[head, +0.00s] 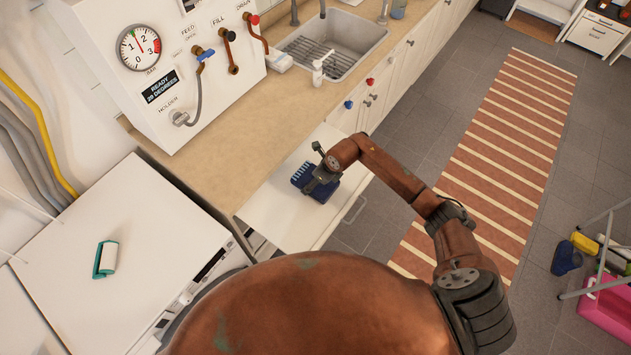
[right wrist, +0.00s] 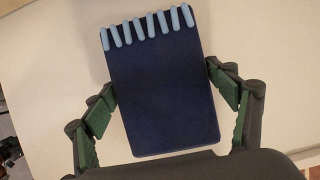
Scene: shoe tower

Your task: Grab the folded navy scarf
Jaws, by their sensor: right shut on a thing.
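The folded navy scarf (head: 313,184) lies on a white pull-out surface in the head view, with light blue fringe at its far left end. In the right wrist view the scarf (right wrist: 163,90) fills the middle, its light blue fringe at the top. My right gripper (head: 318,182) is at the scarf from above, and in the right wrist view its green-padded fingers (right wrist: 163,92) press on the scarf's two long sides. It is shut on the scarf. I cannot tell whether the scarf is lifted clear of the surface. My left gripper is not in view.
The white pull-out surface (head: 285,215) extends from under the beige counter (head: 265,120). A gauge panel (head: 150,70) stands behind, and a sink (head: 340,45) is farther right. A striped rug (head: 500,140) covers the floor.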

